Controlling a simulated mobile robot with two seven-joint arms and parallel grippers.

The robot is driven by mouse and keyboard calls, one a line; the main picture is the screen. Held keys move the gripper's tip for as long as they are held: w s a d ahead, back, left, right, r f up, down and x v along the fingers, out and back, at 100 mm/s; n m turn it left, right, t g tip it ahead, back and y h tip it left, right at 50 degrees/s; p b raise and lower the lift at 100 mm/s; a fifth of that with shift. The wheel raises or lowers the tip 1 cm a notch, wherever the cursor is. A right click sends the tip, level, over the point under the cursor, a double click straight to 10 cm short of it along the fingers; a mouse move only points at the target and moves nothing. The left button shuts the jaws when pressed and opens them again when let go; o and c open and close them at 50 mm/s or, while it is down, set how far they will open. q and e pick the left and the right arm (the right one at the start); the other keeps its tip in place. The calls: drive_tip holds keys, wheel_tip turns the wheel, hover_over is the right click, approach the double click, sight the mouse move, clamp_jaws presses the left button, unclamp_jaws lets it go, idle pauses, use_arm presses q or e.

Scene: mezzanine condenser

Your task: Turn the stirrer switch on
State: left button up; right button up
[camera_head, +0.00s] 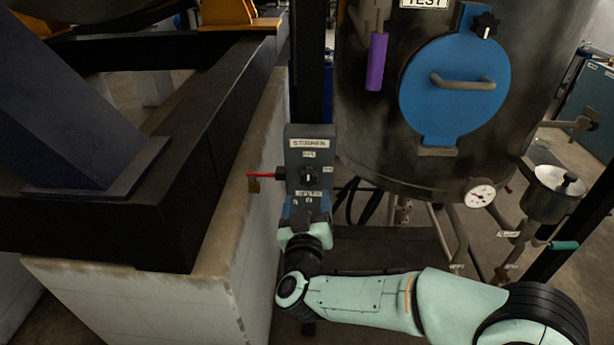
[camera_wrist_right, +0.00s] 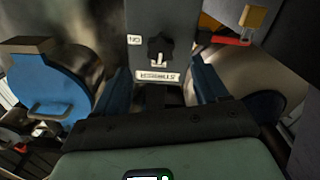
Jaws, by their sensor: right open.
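The stirrer switch box (camera_head: 322,150) is a grey upright box with a STIRRER label at its top. Its black star-shaped knob (camera_head: 308,176) is on the front face, and the knob also shows in the right wrist view (camera_wrist_right: 159,48). In that view, which is upside down, an ON label (camera_wrist_right: 134,39) lies left of the knob, and a pale pointer mark points toward the STIRRER label. My right gripper (camera_head: 306,207) is at the box's lower part, below the knob. In the wrist view its blue fingers (camera_wrist_right: 163,78) are apart with nothing between them. My left gripper is out of view.
A red lever (camera_head: 262,176) with a brass padlock (camera_head: 254,186) sticks out left of the box. A dark tank (camera_head: 375,125) with a blue hatch (camera_head: 452,90) stands right. A pale wall block (camera_head: 150,300) carrying a dark beam frame is close on the left.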

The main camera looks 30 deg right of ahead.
sight(309, 182)
drive_tip(key=p+x, duration=0.1)
drive_tip(key=x, duration=0.8)
drive_tip(key=shift+a, duration=0.1)
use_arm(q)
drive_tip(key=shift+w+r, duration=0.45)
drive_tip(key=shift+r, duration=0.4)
use_arm(e)
drive_tip(key=c, duration=1.1)
